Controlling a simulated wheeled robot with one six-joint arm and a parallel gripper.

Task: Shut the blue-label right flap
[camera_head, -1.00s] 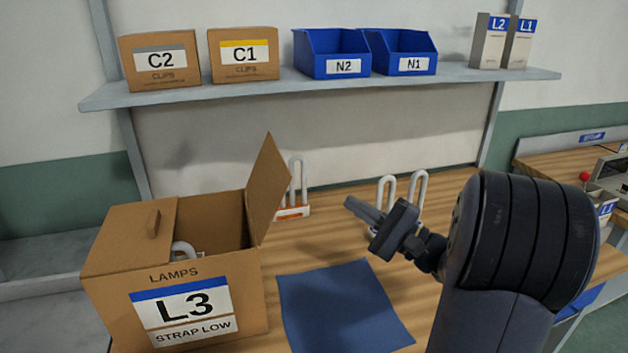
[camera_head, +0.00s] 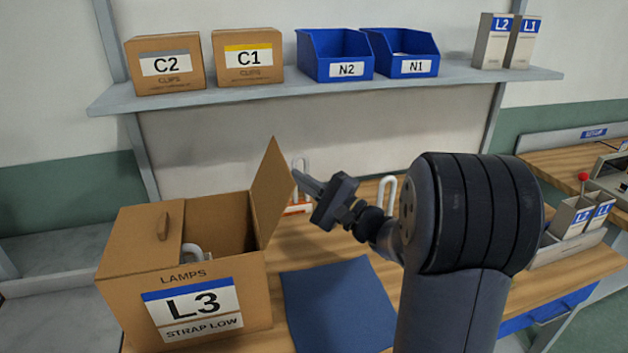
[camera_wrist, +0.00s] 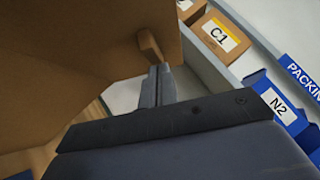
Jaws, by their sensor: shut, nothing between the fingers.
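The cardboard box (camera_head: 205,310) with the blue-striped L3 label stands at the front left of the table. Its left flap (camera_head: 142,240) lies flat and carries a small tab. Its right flap (camera_head: 268,193) stands up, leaning slightly outward. Part of a white lamp shows in the open half. My gripper (camera_head: 297,177) is shut and empty, just right of the right flap's outer face. In the wrist view the flap (camera_wrist: 75,50) fills the upper left, and my fingertips (camera_wrist: 160,70) are close to its tab (camera_wrist: 151,46). I cannot tell whether they touch.
A blue mat (camera_head: 338,305) lies right of the box. White lamps (camera_head: 387,190) stand behind my arm, partly hidden. A shelf (camera_head: 300,88) above holds boxes C2 and C1, and blue bins N2 and N1. Grey cartons (camera_head: 572,218) stand at the right.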

